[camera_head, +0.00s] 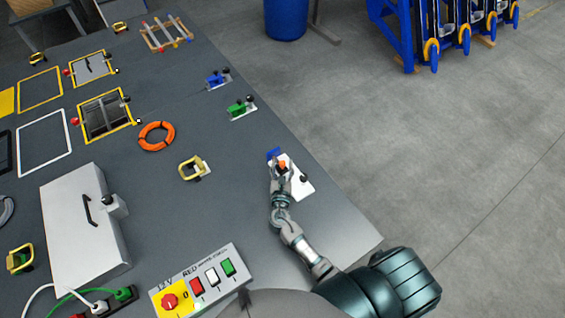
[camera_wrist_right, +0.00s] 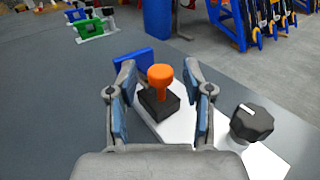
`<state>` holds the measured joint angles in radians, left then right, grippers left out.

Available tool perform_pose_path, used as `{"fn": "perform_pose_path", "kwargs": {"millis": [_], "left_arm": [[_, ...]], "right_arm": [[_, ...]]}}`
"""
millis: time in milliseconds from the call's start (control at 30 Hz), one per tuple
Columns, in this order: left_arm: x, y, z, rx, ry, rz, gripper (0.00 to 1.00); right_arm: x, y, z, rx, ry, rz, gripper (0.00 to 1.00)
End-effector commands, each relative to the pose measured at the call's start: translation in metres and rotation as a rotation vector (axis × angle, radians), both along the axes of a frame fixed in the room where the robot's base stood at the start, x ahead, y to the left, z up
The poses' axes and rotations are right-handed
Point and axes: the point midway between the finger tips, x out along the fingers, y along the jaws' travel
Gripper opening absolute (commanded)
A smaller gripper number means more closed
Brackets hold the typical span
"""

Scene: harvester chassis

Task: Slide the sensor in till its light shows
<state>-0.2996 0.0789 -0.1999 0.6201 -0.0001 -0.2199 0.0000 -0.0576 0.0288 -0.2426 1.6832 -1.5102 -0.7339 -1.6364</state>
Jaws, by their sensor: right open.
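An orange-capped piece (camera_wrist_right: 160,78) on a black block (camera_wrist_right: 157,103) stands upright on a white plate (camera_wrist_right: 185,126); it is the likely sensor, though I cannot tell for sure. It also shows in the head view (camera_head: 283,164). A blue upright part (camera_wrist_right: 134,64) is just behind it, and a black knob (camera_wrist_right: 251,123) with a white mark is at the right. My right gripper (camera_wrist_right: 160,92) is open, with its blue-padded fingers on either side of the orange piece and apparent gaps at both sides. I make out no lit light at the sensor. My left gripper is out of view.
Green (camera_head: 241,108) and blue (camera_head: 218,78) fixtures stand farther along the grey table's right edge. A yellow handle (camera_head: 193,168), an orange ring (camera_head: 156,136) and a button box (camera_head: 201,281) are to the left. Open floor (camera_head: 430,150) lies right of the table.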

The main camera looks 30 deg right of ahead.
Motion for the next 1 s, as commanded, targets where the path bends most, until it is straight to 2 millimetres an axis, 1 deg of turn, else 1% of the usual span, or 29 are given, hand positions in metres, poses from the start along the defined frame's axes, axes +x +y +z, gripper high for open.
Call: {"fn": "perform_pose_path", "kwargs": {"millis": [33, 167, 433, 633, 833, 933, 1000], "left_arm": [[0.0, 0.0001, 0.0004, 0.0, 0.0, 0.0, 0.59], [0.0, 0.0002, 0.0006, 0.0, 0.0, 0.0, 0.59], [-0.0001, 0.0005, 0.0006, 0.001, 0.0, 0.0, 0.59], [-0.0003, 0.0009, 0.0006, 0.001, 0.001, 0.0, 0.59], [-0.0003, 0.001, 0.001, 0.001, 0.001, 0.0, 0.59], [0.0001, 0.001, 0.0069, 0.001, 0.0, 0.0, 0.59], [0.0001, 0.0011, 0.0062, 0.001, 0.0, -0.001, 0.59]], "right_arm": [[0.0045, -0.0025, 0.0004, 0.0, -0.001, -0.001, 0.51], [0.0105, -0.006, 0.0003, 0.001, 0.0, -0.001, 0.51], [0.0114, -0.0065, 0.0, 0.001, 0.0, -0.001, 0.51], [0.0113, -0.0062, -0.0001, 0.001, 0.0, -0.001, 0.01], [0.0113, -0.006, 0.0, 0.001, 0.0, 0.0, 0.0], [0.0135, -0.0055, 0.0015, -0.001, 0.002, 0.001, 0.0], [0.0137, -0.0051, 0.0003, 0.0, 0.001, 0.001, 0.0]]}}
